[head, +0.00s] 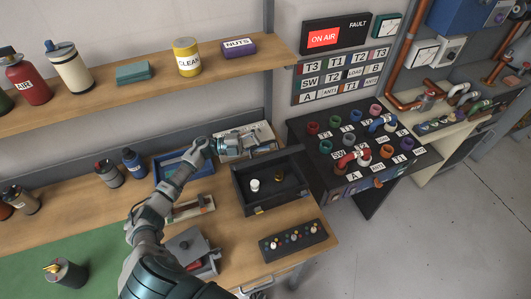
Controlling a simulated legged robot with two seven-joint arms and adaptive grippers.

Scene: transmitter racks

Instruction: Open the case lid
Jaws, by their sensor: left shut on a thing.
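The black case (262,208) stands on the wooden bench with its inside exposed. A white piece (255,185) and a brass-coloured piece (279,175) are in it. Behind its back edge is a pale panel, which looks like the raised case lid (226,157). My left arm reaches in from the bottom, left of the case. My left gripper (254,140) is at this panel, shut on it, and covers much of it. The exact contact of the fingers is too small to tell. My right gripper is not in view.
A blue tray (170,163) lies left of the case. A black panel with knobs (293,241) lies in front, near the bench edge. A grey clamp-like tool (190,248) sits near my forearm. A dark connector desk (345,120) stands to the right. A shelf (120,88) runs above.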

